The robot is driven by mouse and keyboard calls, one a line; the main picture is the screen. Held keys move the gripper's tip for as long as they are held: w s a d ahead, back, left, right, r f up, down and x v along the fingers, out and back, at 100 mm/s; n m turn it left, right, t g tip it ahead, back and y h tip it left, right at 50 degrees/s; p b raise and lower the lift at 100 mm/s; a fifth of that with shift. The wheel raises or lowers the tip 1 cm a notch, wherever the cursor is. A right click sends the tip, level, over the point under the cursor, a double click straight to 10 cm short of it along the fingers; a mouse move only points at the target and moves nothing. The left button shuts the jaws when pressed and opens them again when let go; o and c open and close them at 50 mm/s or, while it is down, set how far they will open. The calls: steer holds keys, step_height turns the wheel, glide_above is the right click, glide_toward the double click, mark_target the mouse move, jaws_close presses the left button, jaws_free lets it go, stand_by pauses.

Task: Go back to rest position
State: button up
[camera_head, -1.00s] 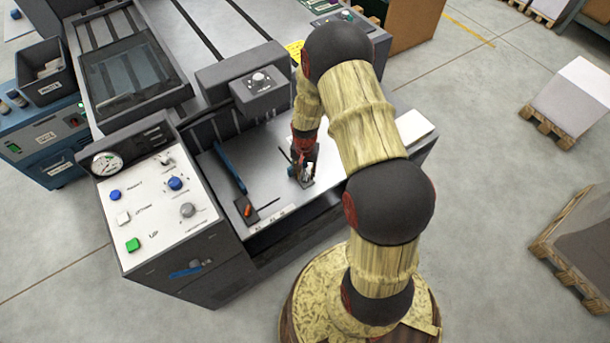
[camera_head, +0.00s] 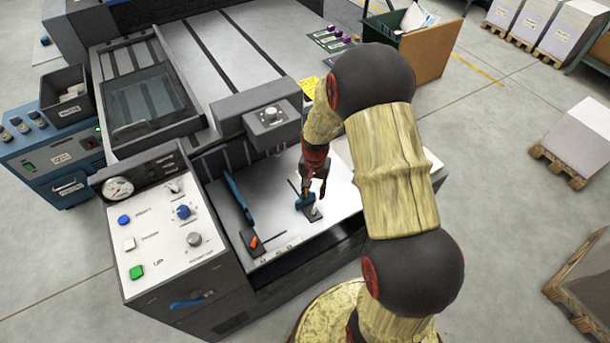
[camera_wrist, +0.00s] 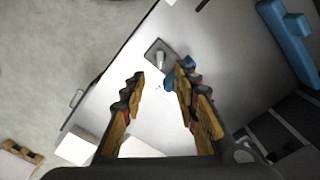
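My gripper (camera_head: 315,185) hangs above the light work surface (camera_head: 283,228) of the grey machine. In the wrist view my gripper (camera_wrist: 160,82) has its fingers spread, with nothing held between them. Below the fingers is a small dark plate with a pale upright peg (camera_head: 316,209), also seen in the wrist view (camera_wrist: 161,58). A blue part (camera_head: 304,202) sits beside the peg; in the wrist view it is partly hidden by the right finger. The gripper appears apart from both.
A long blue handle (camera_head: 238,198) and a dark plate with an orange piece (camera_head: 253,242) lie to the left. The control panel (camera_head: 165,222) and the overhanging grey box with a knob (camera_head: 260,122) stand close.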

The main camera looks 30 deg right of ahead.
steer(key=s+a+n+g, duration=0.2)
steer(key=s, duration=0.3)
steer(key=s+a+r+n+t, duration=0.2)
steer(key=s+a+r, duration=0.2)
steer(key=r, duration=0.8)
steer(key=s+a+r+n+t, duration=0.2)
steer(key=s+r, duration=0.4)
steer(key=r, duration=0.6)
steer(key=s+a+r+n+t, duration=0.2)
steer(key=s+a+r, duration=0.3)
steer(key=r, duration=0.7)
steer(key=shift+s+a+n+t, duration=0.15)
steer(key=shift+a+n+t, duration=0.25)
steer(key=shift+t, duration=0.4)
steer(key=shift+r, duration=0.15)
